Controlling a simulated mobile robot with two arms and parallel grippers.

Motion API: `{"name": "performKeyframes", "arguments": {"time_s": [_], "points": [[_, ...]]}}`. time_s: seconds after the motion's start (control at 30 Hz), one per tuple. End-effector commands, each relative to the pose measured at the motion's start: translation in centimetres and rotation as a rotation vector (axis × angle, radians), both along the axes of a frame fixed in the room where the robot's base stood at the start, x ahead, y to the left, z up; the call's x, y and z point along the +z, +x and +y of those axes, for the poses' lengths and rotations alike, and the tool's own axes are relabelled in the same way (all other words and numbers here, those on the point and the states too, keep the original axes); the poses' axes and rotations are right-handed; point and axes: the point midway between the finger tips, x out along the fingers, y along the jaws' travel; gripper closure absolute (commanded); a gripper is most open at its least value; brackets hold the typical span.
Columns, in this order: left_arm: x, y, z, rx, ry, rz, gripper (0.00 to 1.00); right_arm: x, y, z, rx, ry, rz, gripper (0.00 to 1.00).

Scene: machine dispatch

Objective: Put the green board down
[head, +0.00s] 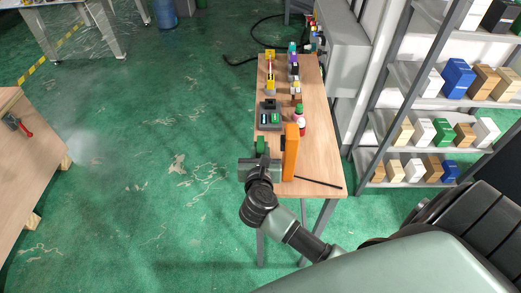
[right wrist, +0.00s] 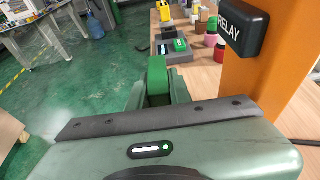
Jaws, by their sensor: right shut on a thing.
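My right gripper (head: 259,158) is at the near left edge of the wooden table (head: 316,150), left of the orange post. It is shut on the green board (head: 261,143), which stands up from the jaws. In the right wrist view the green board (right wrist: 157,76) sits between the fingers (right wrist: 158,90), and its lower part is hidden by the gripper. A dark tray (head: 262,125) with small parts, one of them green, lies on the table beyond it. My left gripper is not in view.
An orange post (head: 291,150) with a black RELAY box (right wrist: 243,28) stands close on the right. Red and pink bottles (head: 300,120) and a row of small items stand farther back. A thin black rod (head: 318,182) lies at the near edge. Shelves (head: 420,100) with boxes are right.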

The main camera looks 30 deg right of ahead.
Motion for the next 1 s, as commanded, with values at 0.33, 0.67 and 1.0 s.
{"name": "performKeyframes", "arguments": {"time_s": [0.33, 0.67, 1.0], "points": [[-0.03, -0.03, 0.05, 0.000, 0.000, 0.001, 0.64, -0.79, 0.00, -0.01, 0.000, -0.001, -0.002, 1.00], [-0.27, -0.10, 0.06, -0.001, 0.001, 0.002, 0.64, -1.08, -0.01, -0.01, 0.000, -0.001, -0.001, 0.59], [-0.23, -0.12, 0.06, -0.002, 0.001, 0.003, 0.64, -0.70, -0.58, 0.45, 0.002, 0.002, -0.001, 0.59]]}}
